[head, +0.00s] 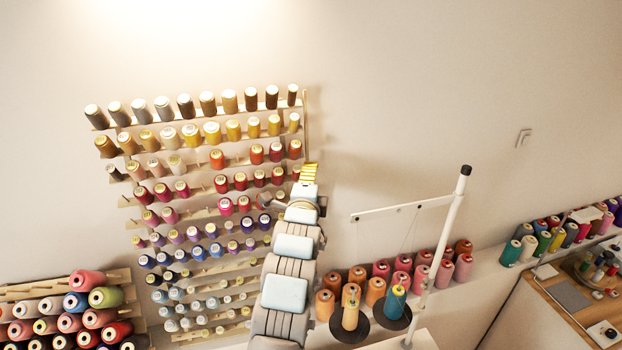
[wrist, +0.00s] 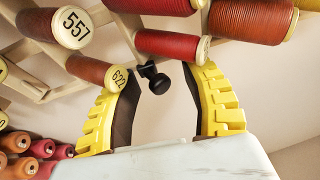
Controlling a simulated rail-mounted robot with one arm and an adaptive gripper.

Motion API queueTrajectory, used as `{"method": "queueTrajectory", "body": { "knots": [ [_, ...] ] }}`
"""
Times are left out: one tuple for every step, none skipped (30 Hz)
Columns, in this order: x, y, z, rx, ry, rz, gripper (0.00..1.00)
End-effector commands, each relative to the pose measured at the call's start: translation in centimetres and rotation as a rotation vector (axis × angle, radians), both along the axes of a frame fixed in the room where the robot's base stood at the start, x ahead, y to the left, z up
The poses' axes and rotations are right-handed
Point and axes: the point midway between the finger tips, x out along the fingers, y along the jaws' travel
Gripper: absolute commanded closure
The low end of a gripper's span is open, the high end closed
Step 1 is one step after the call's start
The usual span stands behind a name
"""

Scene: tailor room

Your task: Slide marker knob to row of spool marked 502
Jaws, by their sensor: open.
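The black marker knob (wrist: 155,79) shows in the wrist view between the two yellow-backed fingers of my gripper (wrist: 160,88). The gripper is open, with a gap on both sides of the knob. In the head view my gripper (head: 309,172) is at the right edge of the spool rack, and I cannot make out the knob there. Next to the knob are a spool marked 622 (wrist: 98,72) and a red spool (wrist: 170,45) with its number hidden. A spool marked 557 (wrist: 58,25) lies further left. I cannot read 502 on any spool.
The spool rack (head: 127,202) holds many rows of coloured spools on the wall. My arm hides part of its lower right. A thread stand (head: 442,250) rises to the right of my arm, with cones (head: 376,291) on a shelf. The wall right of the rack is bare.

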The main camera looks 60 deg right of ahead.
Motion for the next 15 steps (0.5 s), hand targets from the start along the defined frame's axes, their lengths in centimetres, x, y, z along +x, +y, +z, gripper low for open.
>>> {"method": "queueTrajectory", "body": {
  "knots": [
    [0.00,-0.02,-0.01,0.000,0.000,0.000,0.53],
    [-0.01,-0.03,-0.01,0.000,0.000,0.000,0.53],
    [-0.01,-0.03,-0.02,0.000,0.000,0.000,0.53],
    [-0.02,-0.02,-0.01,0.000,0.000,0.000,0.53],
    [-0.02,-0.02,-0.01,0.000,0.000,0.000,0.53],
    [-0.02,-0.02,-0.01,0.000,0.000,0.000,0.53],
    [-0.02,-0.02,-0.02,0.000,0.000,0.000,0.55],
    [-0.03,-0.01,-0.01,0.000,0.000,0.000,0.64],
    [-0.02,-0.01,-0.01,0.000,0.000,0.000,0.76],
    [-0.03,-0.01,0.00,0.000,0.000,0.000,0.84],
    [-0.03,-0.01,-0.02,0.000,0.000,0.000,0.93],
    [-0.03,-0.01,-0.01,0.000,0.000,0.000,1.00],
    [-0.03,-0.01,-0.01,0.000,0.000,0.000,1.00],
    [-0.03,-0.01,-0.01,0.000,0.000,0.000,1.00],
    [-0.03,-0.01,-0.01,0.000,0.000,0.000,1.00]
  ]
}}
